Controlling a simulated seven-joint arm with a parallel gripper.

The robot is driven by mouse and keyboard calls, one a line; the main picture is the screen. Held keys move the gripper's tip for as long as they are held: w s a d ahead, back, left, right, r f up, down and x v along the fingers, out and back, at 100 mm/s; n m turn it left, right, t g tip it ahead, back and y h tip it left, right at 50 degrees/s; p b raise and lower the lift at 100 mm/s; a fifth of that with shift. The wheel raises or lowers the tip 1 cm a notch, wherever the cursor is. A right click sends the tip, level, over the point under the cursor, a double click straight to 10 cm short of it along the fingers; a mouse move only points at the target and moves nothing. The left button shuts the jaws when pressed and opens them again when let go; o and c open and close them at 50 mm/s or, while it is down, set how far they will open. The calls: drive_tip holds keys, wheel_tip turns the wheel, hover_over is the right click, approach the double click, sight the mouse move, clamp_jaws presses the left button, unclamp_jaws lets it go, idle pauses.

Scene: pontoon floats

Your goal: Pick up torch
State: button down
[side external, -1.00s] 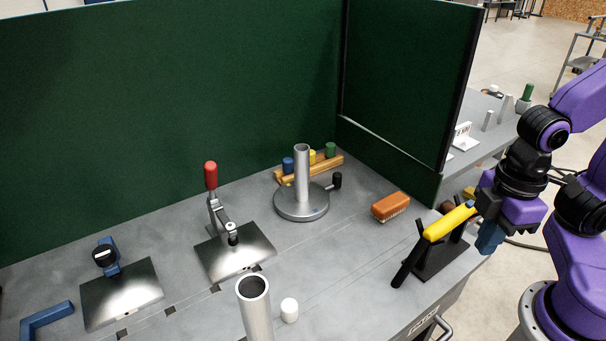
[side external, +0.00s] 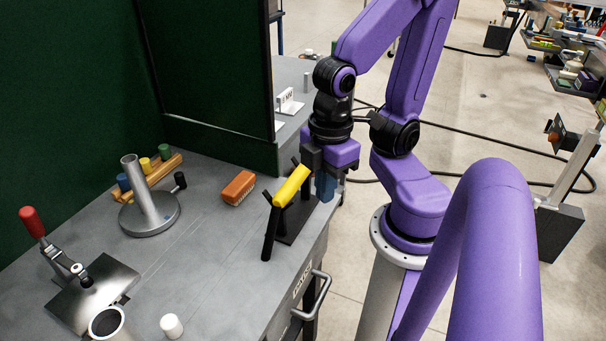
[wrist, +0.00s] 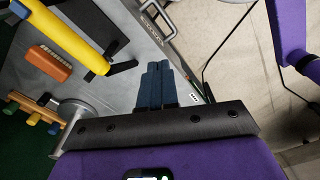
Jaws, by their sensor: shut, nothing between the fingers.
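The gripper partly hides the stand's back in the side view.
An orange brush (side external: 238,188) lies left of the torch. A steel post on a round base (side external: 150,215), a rack of coloured pegs (side external: 150,170) and a red-handled clamp (side external: 50,240) stand farther left. A green screen (side external: 205,70) closes the back.

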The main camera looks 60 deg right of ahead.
drive_tip(key=c, duration=0.7)
unclamp_jaws()
drive_tip(key=shift+o, duration=0.2)
drive_tip(key=shift+w, duration=0.1)
drive_tip(key=n+g+h, duration=0.1)
drive_tip(key=n+h, duration=0.4)
drive_tip(key=n, duration=0.1)
approach(295, 174)
drive_tip(key=x, duration=0.6)
drive_tip(key=shift+d+r, duration=0.1)
drive_tip(key=shift+x, duration=2.9)
